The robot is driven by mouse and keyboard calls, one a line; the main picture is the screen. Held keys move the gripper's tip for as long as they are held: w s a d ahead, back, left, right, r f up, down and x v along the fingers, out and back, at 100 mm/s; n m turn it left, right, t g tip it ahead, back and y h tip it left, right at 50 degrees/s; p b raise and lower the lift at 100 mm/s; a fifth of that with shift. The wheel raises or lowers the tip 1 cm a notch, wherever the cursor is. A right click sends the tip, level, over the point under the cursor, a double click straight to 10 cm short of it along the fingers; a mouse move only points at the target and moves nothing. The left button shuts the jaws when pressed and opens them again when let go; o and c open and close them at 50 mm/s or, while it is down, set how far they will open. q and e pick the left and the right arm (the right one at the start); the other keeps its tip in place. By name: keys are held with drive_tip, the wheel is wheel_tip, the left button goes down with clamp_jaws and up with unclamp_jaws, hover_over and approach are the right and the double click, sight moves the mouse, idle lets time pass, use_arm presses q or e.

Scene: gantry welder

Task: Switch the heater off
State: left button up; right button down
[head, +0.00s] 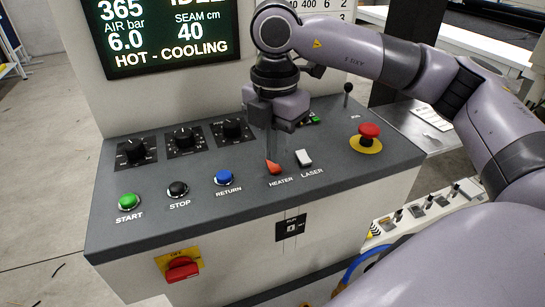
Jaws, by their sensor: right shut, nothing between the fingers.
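The fingers hold nothing. The display (165,40) above the panel reads HOT - COOLING, with 365 and AIR bar 6.0. My left gripper is not in view.
A white laser switch (304,158) sits just right of the heater switch. Blue return (223,177), black stop (178,189) and green start (129,201) buttons lie to the left. A red emergency button (369,132) and a small lever (347,95) stand on the right. Several black knobs line the back left.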

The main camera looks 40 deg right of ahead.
sight(274, 167)
wheel_tip(274, 167, up, 5)
drive_tip(key=p, duration=0.3)
drive_tip(key=shift+r, duration=0.2)
idle(0.5)
